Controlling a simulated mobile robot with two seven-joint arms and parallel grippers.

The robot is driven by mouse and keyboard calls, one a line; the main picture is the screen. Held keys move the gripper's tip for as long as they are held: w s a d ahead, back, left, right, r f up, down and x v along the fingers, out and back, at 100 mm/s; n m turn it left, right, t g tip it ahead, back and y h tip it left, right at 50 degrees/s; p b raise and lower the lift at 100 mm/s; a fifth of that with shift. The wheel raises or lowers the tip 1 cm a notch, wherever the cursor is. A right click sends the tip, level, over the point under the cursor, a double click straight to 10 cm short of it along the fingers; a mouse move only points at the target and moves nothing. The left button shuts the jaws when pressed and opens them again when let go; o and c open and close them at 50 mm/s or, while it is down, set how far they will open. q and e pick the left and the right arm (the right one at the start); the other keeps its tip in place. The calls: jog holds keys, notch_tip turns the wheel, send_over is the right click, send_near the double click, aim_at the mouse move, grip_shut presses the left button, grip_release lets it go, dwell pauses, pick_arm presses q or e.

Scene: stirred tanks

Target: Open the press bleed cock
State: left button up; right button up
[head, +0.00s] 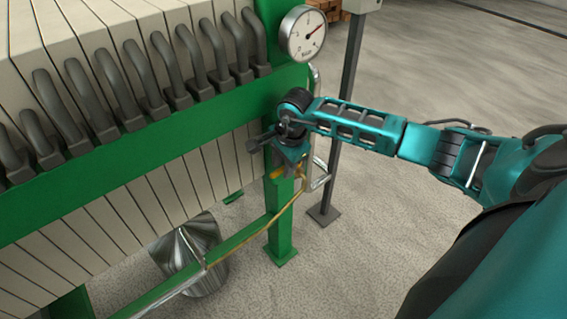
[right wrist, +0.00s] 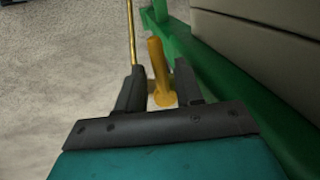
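The bleed cock is a yellow lever fitting (head: 279,174) low by the green end post of the press, just under my right gripper. In the right wrist view, its yellow handle (right wrist: 157,62) stands between the two dark fingers of my right gripper (right wrist: 158,78). The fingers are apart, one on each side, and a small gap seems to show beside the handle. In the head view, my right gripper (head: 284,163) points down at the cock and partly hides it. My left gripper is out of view.
The green press frame (head: 281,233) with pale plates and dark handles fills the left. A pressure gauge (head: 302,34) sits above my right wrist. A thin brass pipe (head: 262,223) runs below the cock.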

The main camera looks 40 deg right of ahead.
grip_shut()
dwell(0.3)
